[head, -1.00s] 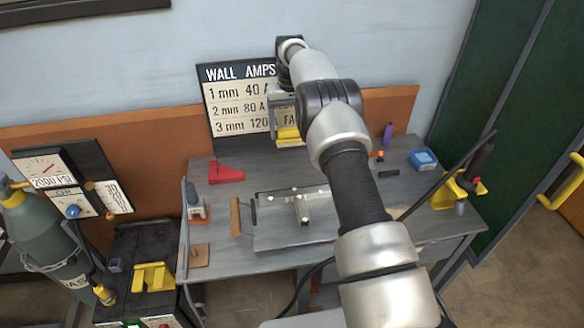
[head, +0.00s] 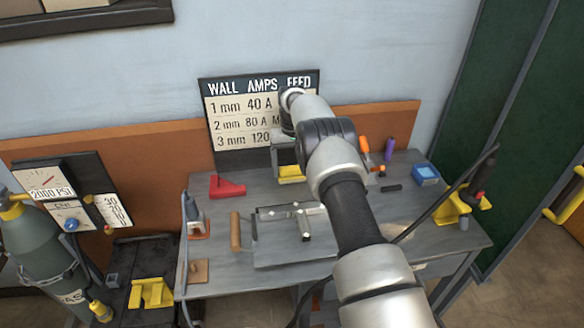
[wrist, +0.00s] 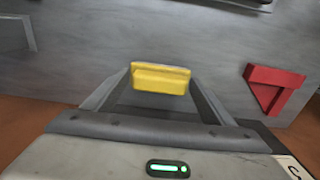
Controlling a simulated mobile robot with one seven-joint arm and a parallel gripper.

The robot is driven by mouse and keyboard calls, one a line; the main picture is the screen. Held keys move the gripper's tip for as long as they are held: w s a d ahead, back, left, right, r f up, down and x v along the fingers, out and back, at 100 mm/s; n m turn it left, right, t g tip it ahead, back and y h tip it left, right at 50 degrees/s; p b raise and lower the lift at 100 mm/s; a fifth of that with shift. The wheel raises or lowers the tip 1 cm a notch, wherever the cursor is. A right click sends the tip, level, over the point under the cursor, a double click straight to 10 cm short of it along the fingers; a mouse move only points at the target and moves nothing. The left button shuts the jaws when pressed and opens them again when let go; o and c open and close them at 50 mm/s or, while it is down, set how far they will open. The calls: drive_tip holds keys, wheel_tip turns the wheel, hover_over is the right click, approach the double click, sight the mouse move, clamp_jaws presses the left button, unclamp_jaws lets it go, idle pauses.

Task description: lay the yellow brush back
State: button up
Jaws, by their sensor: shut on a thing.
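The yellow brush (head: 291,173) is held between the fingers of my gripper (head: 287,160), at the back of the grey workbench (head: 270,182), in front of the sign. In the wrist view the yellow brush (wrist: 160,79) shows as a yellow block across my gripper (wrist: 160,72), with the grey bench top behind it. The gripper is shut on it. I cannot tell whether the brush touches the bench. My arm hides part of the bench to its right.
A red wedge-shaped piece (head: 227,187) lies left of the gripper. A clamped metal plate (head: 295,247) lies in front. The wall chart (head: 240,110) stands behind. An orange-handled tool (head: 365,146), a purple cylinder (head: 389,149) and a blue box (head: 425,174) are at the right.

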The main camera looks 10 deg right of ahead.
drive_tip(key=shift+f, duration=0.2)
drive_tip(key=o, duration=1)
